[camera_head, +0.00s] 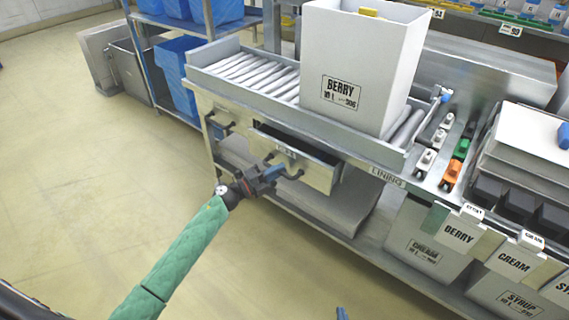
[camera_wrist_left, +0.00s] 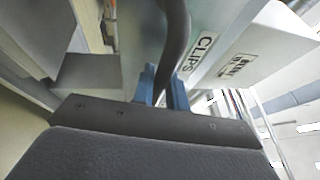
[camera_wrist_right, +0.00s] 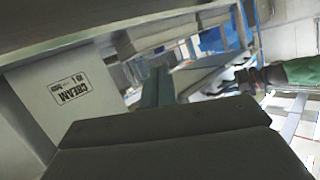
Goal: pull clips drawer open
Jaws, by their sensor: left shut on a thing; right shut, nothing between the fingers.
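The clips drawer (camera_head: 318,175) is under the roller bench and stands partly pulled out, its dark inside showing in the head view. Its white front with the CLIPS label (camera_wrist_left: 207,55) fills the upper part of the left wrist view. My left gripper (camera_head: 279,172) is at the drawer front, shut on the dark curved handle (camera_wrist_left: 178,35), which passes between its blue fingers. My right gripper (camera_wrist_right: 155,88) is shut and empty, away from the drawer; only a tip shows at the bottom edge of the head view.
A second closed drawer (camera_head: 208,118) is left of the clips drawer. A tall white BERRY box (camera_head: 350,60) stands on the rollers (camera_head: 250,72). A lower shelf (camera_head: 330,205) lies beneath. Bins labelled BERRY and CREAM (camera_head: 500,262) stand at right. The floor at left is clear.

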